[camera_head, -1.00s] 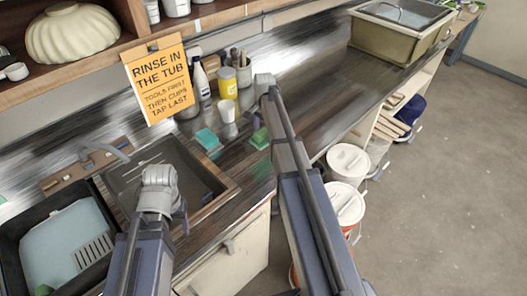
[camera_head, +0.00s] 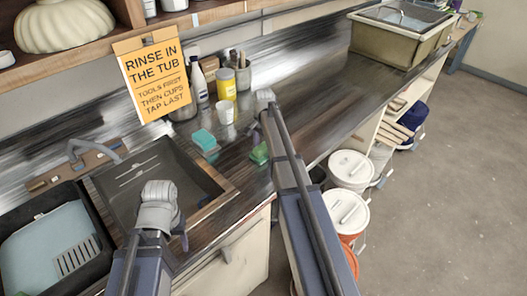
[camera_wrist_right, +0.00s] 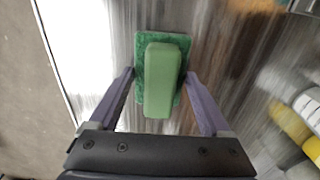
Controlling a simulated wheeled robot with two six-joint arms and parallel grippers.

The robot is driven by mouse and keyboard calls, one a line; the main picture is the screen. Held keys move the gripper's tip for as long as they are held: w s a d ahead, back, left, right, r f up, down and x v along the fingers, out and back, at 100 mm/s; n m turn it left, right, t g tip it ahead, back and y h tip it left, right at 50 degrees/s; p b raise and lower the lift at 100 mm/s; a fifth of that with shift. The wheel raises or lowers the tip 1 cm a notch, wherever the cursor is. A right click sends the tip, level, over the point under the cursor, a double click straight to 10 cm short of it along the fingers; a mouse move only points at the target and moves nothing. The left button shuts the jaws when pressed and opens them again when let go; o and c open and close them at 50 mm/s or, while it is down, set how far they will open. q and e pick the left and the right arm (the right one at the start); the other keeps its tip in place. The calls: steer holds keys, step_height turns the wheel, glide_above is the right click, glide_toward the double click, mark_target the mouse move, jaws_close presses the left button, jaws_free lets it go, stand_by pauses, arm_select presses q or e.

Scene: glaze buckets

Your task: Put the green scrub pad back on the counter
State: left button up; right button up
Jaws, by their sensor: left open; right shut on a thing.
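The green scrub pad (camera_head: 259,153) shows beside my right arm over the front part of the counter (camera_head: 310,105), partly hidden by the arm. In the right wrist view the pad (camera_wrist_right: 163,75) sits between the two fingers of my right gripper (camera_wrist_right: 160,76), which is shut on it. The counter surface is blurred behind it, and I cannot tell whether the pad touches it. My left gripper (camera_head: 182,238) is over the sink's front edge, open and mostly hidden by its wrist.
A teal sponge (camera_head: 204,140), a white cup (camera_head: 226,112), a yellow can (camera_head: 226,84) and a white bottle (camera_head: 198,86) stand near the pad. The sink (camera_head: 150,170) and black tub (camera_head: 98,222) are left. Lidded buckets (camera_head: 350,168) stand below.

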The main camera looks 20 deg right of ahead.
mark_target(264, 145)
steer(key=o, duration=1)
step_height(264, 145, up, 12)
steer(key=p, duration=1.2)
arm_select(q)
step_height(264, 145, up, 12)
arm_select(e)
steer(key=s+a+n+h, duration=0.1)
steer(key=s+a+n, duration=1.7)
steer(key=s+a, duration=0.7)
steer(key=shift+s+a+r, duration=0.15)
steer(key=shift+s+a, duration=0.1)
steer(key=shift+a, duration=0.75)
arm_select(q)
steer(key=shift+f, duration=0.1)
step_height(264, 145, down, 8)
steer(key=b, duration=0.8)
arm_select(e)
step_height(264, 145, down, 8)
